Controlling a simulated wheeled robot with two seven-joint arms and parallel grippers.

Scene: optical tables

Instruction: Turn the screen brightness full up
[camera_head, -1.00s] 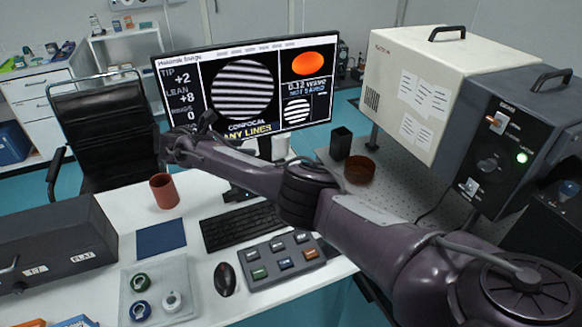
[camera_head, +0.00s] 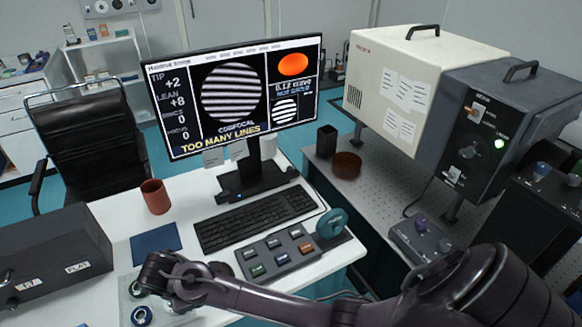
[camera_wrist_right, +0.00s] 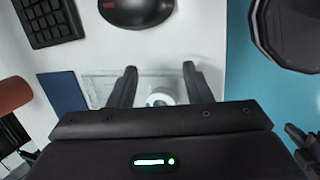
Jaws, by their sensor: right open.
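The monitor (camera_head: 235,95) stands at the back of the white desk, lit, showing striped discs and the words "TOO MANY LINES". A blue light shows on its stand foot (camera_head: 258,181). No control in view is readably marked as brightness. My right gripper (camera_head: 163,283) is over the clear tray at the front of the desk. In the right wrist view it (camera_wrist_right: 160,78) is open and empty, with a white round piece (camera_wrist_right: 160,98) seen between its fingers, partly hidden. I cannot tell whether it touches. My left gripper is out of view.
A red-brown cup (camera_head: 155,196) and blue mat (camera_head: 155,243) are to the left. The mouse (camera_wrist_right: 135,10) is near the gripper.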

